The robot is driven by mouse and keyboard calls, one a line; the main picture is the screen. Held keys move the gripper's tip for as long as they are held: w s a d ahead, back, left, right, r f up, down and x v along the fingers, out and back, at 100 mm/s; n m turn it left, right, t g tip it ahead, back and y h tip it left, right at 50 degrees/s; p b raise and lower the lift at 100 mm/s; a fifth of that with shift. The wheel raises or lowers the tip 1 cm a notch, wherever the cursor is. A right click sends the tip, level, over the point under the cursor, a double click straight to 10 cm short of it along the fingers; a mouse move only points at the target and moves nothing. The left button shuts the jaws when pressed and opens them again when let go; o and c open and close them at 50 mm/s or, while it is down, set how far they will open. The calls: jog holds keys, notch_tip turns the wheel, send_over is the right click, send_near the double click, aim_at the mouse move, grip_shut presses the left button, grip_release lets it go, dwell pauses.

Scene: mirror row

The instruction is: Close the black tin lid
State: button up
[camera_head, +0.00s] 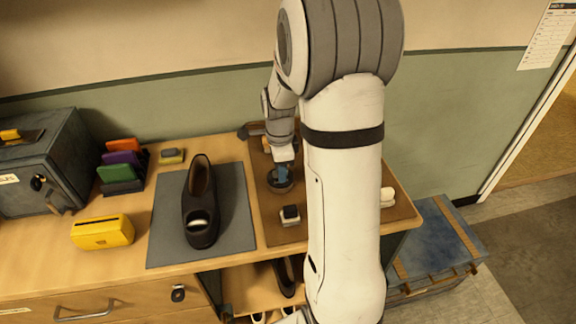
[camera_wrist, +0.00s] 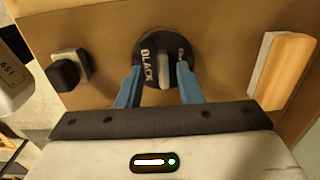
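The black tin (camera_wrist: 150,49) is a round dark disc lettered "BLACK", with a raised grey bar across its middle, on a brown mat. It also shows in the head view (camera_head: 279,187), partly covered by my gripper. My gripper (camera_wrist: 160,68) has two blue fingers, apart, one on each side of the grey bar, with gaps showing. In the head view my gripper (camera_head: 281,173) points down onto the tin from above. I cannot tell whether the lid sits flush or whether the fingertips touch it.
A small block with a dark top (camera_head: 290,215) and a pale, wood-edged brush (camera_wrist: 283,68) flank the tin. A black shoe (camera_head: 200,205) stands on a grey mat (camera_head: 238,225). A yellow box (camera_head: 103,231) and a grey cabinet (camera_head: 45,165) are further left. My arm hides part of the bench.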

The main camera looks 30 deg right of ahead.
jog(key=shift+r, duration=3.9)
jog(key=s+a+r+n+t, duration=0.1)
jog(key=s+a+r+n, duration=0.1)
jog(key=s+a+n, duration=0.3)
jog(key=s+a+r+n+t, duration=0.1)
jog(key=s+a+n, duration=0.3)
jog(key=s+n, duration=0.9)
jog(key=shift+s+a+r+n+t, duration=0.15)
jog(key=shift+a+r+n+t, duration=0.4)
jog(key=shift+n, duration=0.75)
jog(key=shift+d+r, duration=0.1)
jog(key=shift+d, duration=0.1)
